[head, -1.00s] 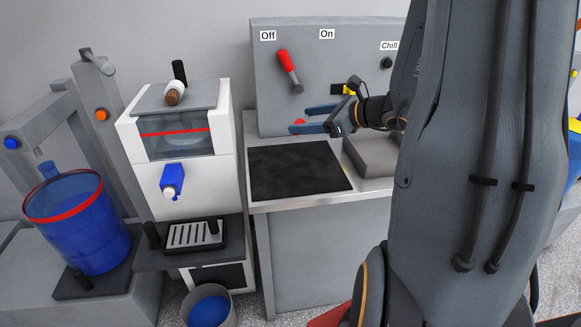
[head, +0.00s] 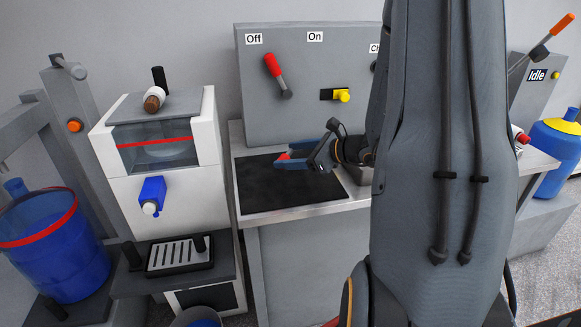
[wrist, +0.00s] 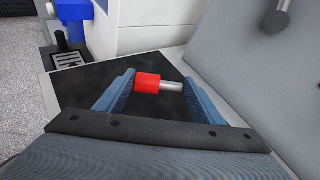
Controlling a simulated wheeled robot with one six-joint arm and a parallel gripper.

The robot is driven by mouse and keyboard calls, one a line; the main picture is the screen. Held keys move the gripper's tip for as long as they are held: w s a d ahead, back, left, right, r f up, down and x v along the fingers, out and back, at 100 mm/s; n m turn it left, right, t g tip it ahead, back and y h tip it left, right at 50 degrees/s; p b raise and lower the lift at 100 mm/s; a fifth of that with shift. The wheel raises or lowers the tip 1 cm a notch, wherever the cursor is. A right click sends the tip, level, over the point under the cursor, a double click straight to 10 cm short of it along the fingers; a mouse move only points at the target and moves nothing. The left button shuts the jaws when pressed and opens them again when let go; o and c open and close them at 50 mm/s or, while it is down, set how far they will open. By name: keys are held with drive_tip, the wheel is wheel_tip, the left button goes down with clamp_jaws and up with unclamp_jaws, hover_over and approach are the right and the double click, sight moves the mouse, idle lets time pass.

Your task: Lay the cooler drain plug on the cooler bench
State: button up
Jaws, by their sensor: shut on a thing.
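The drain plug, a red cylinder with a grey metal pin (wrist: 155,83), lies crosswise between my gripper's two blue fingers in the wrist view. My gripper (wrist: 160,92) is shut on it. In the head view my gripper (head: 289,162) is over the black mat, with a bit of red showing at its fingers. The bench (head: 300,214) is a grey counter with the black mat (head: 265,190) on its top. I cannot tell the exact height of the plug above the mat.
A white cooler (head: 170,180) with a blue tap (head: 152,192) stands left of the bench. A grey panel with a red lever (head: 273,66) and a yellow knob (head: 342,95) rises behind the mat. A blue bucket (head: 50,245) stands at far left. The mat looks otherwise clear.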

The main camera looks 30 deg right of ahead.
sight(291, 177)
drive_tip(key=shift+f, duration=1.95)
drive_tip(key=shift+f, duration=0.2)
drive_tip(key=o, duration=1.2)
